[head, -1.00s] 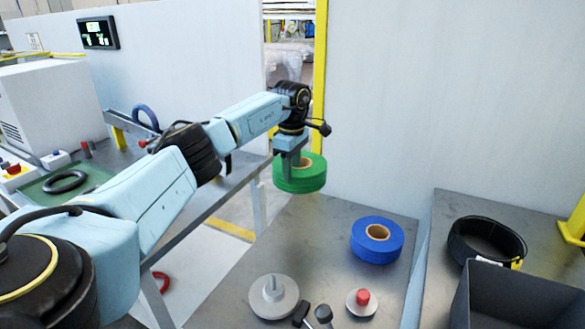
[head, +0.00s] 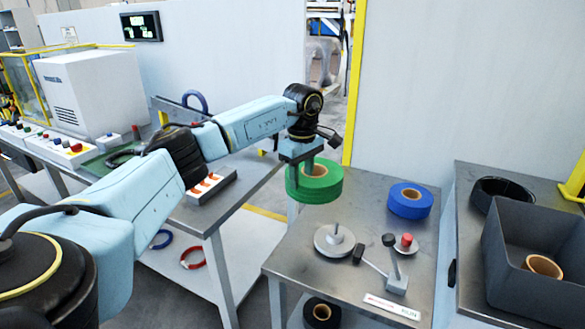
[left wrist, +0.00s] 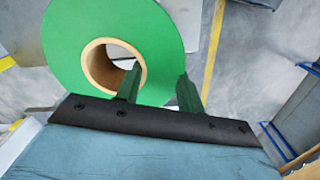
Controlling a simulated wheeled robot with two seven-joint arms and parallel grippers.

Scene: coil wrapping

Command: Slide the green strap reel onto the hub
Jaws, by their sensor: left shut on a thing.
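The green strap reel (head: 315,181) is a thick green ring with a tan core. It hangs from my left gripper (head: 301,160), above the far left part of the metal table. In the left wrist view the reel (left wrist: 80,35) is large, and the gripper (left wrist: 160,72) is shut on its wall, one finger at the core opening and one by the outer side. The hub (head: 334,239), a grey disc with an upright post, stands on the table below and slightly right of the reel, apart from it. My right gripper is not in view.
A blue reel (head: 410,201) lies right of the hub. A black-knobbed lever fixture (head: 396,284) and a red-topped disc (head: 407,243) stand close to the hub. A dark bin (head: 515,282) is on the right table. A wall panel rises behind.

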